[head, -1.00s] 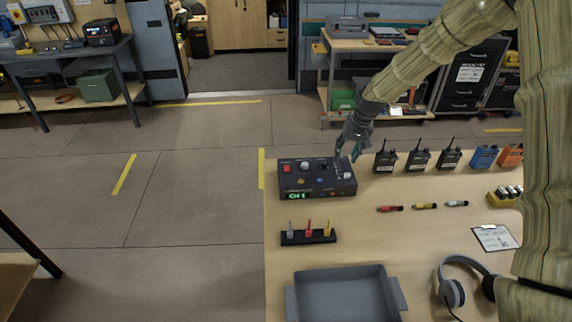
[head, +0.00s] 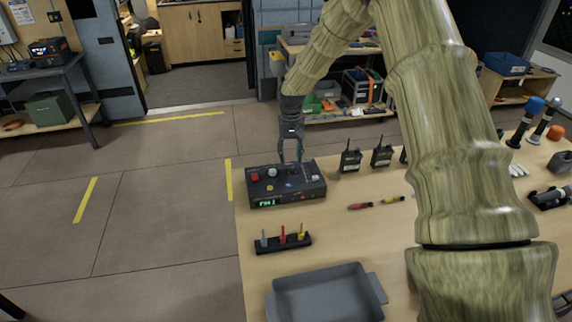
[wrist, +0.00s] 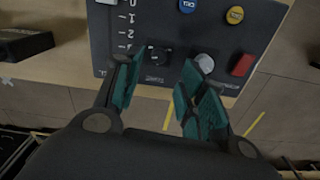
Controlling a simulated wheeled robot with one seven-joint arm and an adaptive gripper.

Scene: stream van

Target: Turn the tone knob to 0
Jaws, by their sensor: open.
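A dark control box (head: 287,199) with a green lit display sits at the left far part of the table. In the wrist view its panel (wrist: 110,40) shows a small black knob (wrist: 159,54) with marks around it, a pale grey knob (wrist: 205,62) and a red button (wrist: 243,65). The printed labels are too small to read, so I cannot tell which knob is tone. My gripper (head: 291,158) points down at the box's far edge. In the wrist view its teal fingers (wrist: 158,88) are apart and empty, with the black knob ahead between them.
A numbered slider scale (wrist: 128,22) lies left of the black knob in the wrist view. Radios (head: 350,158) stand right of the box. A small rack (head: 283,243) with coloured pegs and a grey tray (head: 330,300) are nearer on the table.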

